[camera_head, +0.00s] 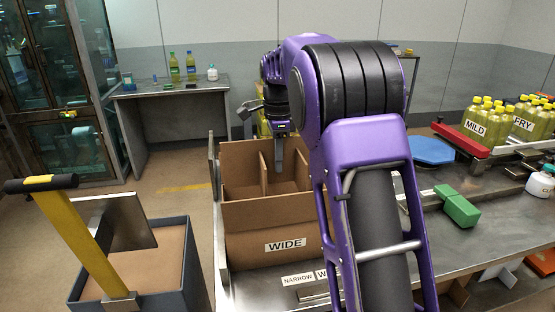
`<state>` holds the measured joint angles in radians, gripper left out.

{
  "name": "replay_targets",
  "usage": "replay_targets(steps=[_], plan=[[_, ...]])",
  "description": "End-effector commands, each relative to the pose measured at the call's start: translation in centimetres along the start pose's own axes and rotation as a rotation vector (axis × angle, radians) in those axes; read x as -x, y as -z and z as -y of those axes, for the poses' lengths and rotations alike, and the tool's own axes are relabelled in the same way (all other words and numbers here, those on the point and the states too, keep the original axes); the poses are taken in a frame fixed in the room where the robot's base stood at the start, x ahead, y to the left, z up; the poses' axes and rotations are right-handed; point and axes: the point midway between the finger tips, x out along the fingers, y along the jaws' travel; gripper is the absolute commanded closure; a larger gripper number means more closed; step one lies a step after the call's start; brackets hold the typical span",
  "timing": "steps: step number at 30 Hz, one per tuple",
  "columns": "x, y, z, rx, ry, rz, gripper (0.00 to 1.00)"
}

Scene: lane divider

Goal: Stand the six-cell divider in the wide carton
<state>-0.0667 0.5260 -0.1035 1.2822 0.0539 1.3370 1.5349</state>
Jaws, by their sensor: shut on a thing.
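The wide carton (250,216) is an open brown box with a "WIDE" label on its front, standing on the near left part of the metal bench. Brown divider panels (263,172) show inside it, below the carton's rim. My gripper (279,152) points down into the carton and is shut on the divider, at a panel towards the middle or back. The fingertips are small, and my purple arm covers the carton's right side. I cannot see all the cells or whether the divider's bottom rests on the carton floor.
"NARROW" and another label (298,280) lie on the bench edge before the carton. To the right are a green block (457,206), a blue hexagonal piece (431,150), and yellow bottles marked "MILD" (482,122) and "FRY" (524,122).

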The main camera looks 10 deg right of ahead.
Motion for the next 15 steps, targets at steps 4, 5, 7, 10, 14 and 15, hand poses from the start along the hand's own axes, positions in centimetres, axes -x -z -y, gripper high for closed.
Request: replay_targets(steps=[4,5,7,10,14,15], plan=[[0.1,0.0,0.0,0.0,0.001,0.0,1.0],[0.1,0.0,0.0,0.0,0.001,0.0,1.0],[0.1,-0.1,0.0,0.0,0.001,-0.001,1.0],[-0.2,-0.1,0.0,-0.001,0.001,-0.002,1.0],[-1.1,-0.1,0.0,0.0,0.0,-0.002,1.0],[-1.5,-0.1,0.0,0.0,0.0,-0.002,1.0]])
